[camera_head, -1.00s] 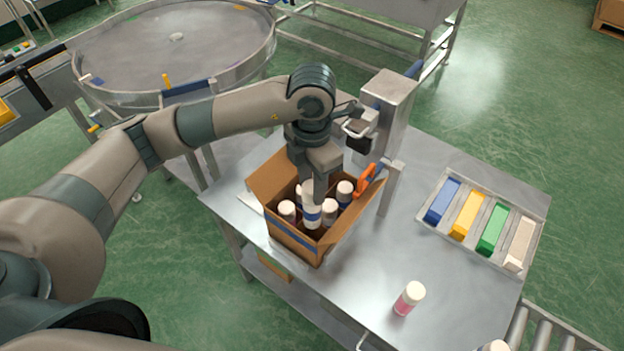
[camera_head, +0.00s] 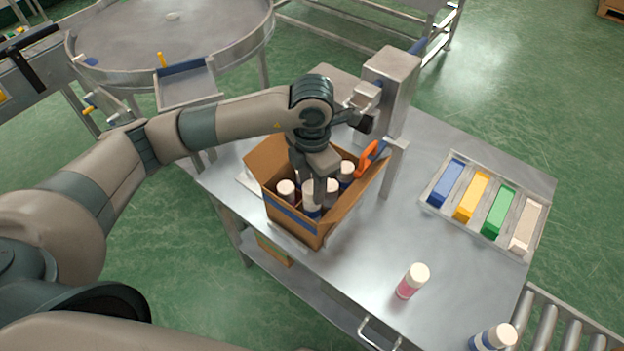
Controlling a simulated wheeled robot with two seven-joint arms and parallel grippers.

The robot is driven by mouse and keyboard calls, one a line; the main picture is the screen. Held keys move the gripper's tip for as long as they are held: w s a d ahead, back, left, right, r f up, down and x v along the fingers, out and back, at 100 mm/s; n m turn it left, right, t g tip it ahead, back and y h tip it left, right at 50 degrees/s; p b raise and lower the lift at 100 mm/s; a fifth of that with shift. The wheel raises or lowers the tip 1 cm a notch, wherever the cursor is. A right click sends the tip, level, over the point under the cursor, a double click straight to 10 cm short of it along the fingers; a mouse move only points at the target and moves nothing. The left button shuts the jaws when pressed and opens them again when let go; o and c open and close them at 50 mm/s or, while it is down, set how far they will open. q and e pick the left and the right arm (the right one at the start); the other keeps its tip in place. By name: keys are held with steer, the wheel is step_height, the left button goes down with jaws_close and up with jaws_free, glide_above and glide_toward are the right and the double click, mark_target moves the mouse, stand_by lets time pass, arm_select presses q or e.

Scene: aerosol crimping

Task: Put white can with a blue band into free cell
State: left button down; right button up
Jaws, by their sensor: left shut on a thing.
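The white can with a blue band (camera_head: 311,209) is down inside the open cardboard box (camera_head: 293,226), among several other white-capped cans. My left gripper (camera_head: 318,192) reaches into the box from above and is shut on this can. The gripper fingers cover part of the can, and the box wall hides its lower end. The cell floor under it cannot be seen. Cans stand around it, one at the left (camera_head: 286,190) and one at the upper right (camera_head: 346,172). My right gripper is not in view.
A white and pink can (camera_head: 412,281) stands on the steel table (camera_head: 365,262). A blue-banded can (camera_head: 492,338) is at the lower right by the rollers. A tray (camera_head: 430,204) of coloured blocks lies right. A steel post machine (camera_head: 391,85) with an orange part stands close behind the box.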

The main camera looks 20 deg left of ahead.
arm_select(q)
steer(key=shift+f+b, duration=1.25)
steer(key=shift+f, duration=1.6)
steer(key=c, duration=1.1)
jaws_free()
steer(key=shift+r, duration=0.4)
steer(key=shift+r+b, duration=2.35)
steer(key=shift+r, duration=5.95)
steer(key=shift+a, duration=0.1)
